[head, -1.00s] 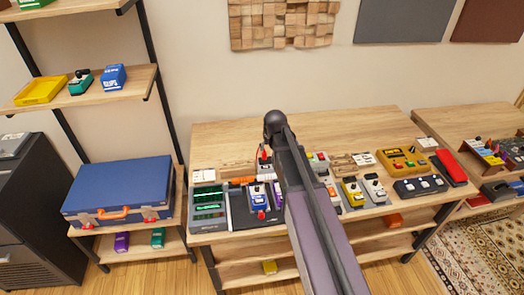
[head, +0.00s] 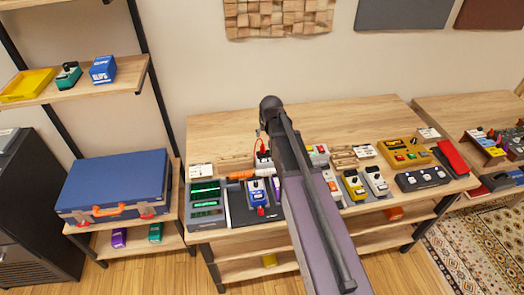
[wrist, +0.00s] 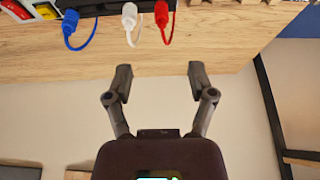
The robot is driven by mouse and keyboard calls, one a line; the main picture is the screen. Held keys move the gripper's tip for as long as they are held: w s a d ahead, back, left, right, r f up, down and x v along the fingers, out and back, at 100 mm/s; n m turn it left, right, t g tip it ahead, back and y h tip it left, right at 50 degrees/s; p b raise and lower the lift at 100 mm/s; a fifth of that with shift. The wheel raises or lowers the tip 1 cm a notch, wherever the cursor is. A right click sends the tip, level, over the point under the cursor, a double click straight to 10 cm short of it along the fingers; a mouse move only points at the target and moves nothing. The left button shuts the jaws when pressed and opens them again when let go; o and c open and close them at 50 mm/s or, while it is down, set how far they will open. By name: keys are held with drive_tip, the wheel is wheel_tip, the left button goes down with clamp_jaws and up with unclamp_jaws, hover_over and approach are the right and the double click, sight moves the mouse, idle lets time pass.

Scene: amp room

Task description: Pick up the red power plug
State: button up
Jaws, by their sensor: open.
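The red power plug (wrist: 162,14) is at the top of the wrist view, at the edge of a black device, with its thin red cable curling down beside it. In the head view a thin red cable (head: 258,145) arches up just left of my arm. My gripper (wrist: 160,70) is open and empty, its two fingers spread apart. The plug lies beyond the fingertips, roughly in line with the gap and not between them. A white plug (wrist: 129,15) and a blue plug (wrist: 72,20) sit left of it. My arm hides the gripper in the head view.
Several pedals crowd the front of the wooden table (head: 225,130), including a blue pedal (head: 258,193) and a yellow pedal (head: 354,186). The back of the tabletop is clear. A blue case (head: 115,183) stands on the left shelf.

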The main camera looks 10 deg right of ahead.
sight(263, 145)
drive_tip(key=shift+b+x, duration=3.3)
drive_tip(key=shift+x, duration=0.4)
drive_tip(key=shift+w+f+b, duration=0.2)
drive_tip(key=shift+f+b, duration=0.2)
drive_tip(key=shift+f, duration=0.05)
drive_tip(key=shift+w+b+x, duration=0.1)
drive_tip(key=shift+b+x, duration=1.1)
drive_tip(key=shift+x, duration=0.1)
drive_tip(key=shift+w+b+x, duration=0.15)
drive_tip(key=shift+b+x, duration=1)
drive_tip(key=shift+x, duration=0.15)
drive_tip(key=shift+r, duration=0.15)
drive_tip(key=shift+a, duration=0.1)
clamp_jaws()
